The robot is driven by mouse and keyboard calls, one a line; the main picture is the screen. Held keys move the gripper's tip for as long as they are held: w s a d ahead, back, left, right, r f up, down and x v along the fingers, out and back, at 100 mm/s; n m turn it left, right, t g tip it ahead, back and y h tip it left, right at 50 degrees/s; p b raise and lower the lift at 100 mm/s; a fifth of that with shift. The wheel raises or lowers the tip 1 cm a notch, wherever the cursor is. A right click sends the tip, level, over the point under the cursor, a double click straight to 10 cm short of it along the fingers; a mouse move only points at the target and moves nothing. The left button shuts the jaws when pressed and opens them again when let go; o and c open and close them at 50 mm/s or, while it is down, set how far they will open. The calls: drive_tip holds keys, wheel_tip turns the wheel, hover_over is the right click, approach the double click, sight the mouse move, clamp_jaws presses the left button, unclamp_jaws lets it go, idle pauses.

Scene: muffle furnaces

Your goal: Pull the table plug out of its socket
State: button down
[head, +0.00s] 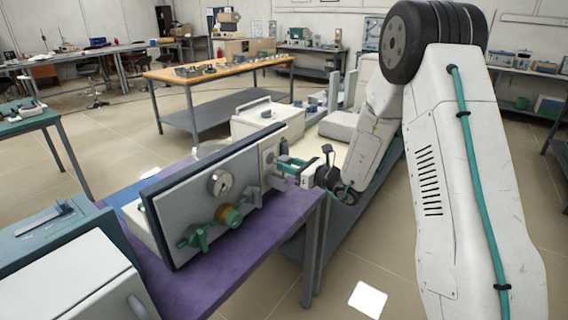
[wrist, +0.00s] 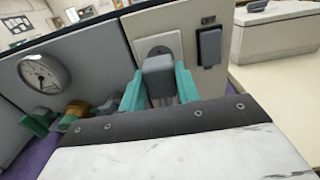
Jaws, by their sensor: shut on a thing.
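The plug (wrist: 158,78) is a grey block in front of a round socket (wrist: 160,52) on a pale plate at the end of the panel. My gripper (wrist: 160,90) has teal fingers, one on each side of the plug, and is shut on it. The plug covers most of the socket face, so I cannot tell how deep it sits. In the head view my gripper (head: 288,162) reaches the panel's right end from the right, and the plug is hidden there.
A dark switch (wrist: 209,47) sits right of the socket. The panel (head: 205,190) carries a gauge (head: 220,183), a yellow knob (head: 229,216) and a green valve (head: 196,238). It stands on a purple table (head: 262,240). A pale box (head: 267,118) stands behind. Floor is open in front.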

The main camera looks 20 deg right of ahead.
drive_tip(key=c, duration=1)
unclamp_jaws()
drive_tip(key=shift+s+d, duration=0.1)
drive_tip(key=shift+d, duration=0.1)
drive_tip(key=shift+a, duration=0.1)
drive_tip(key=v, duration=0.7)
drive_tip(key=shift+s+d, duration=0.25)
drive_tip(key=shift+s, duration=0.05)
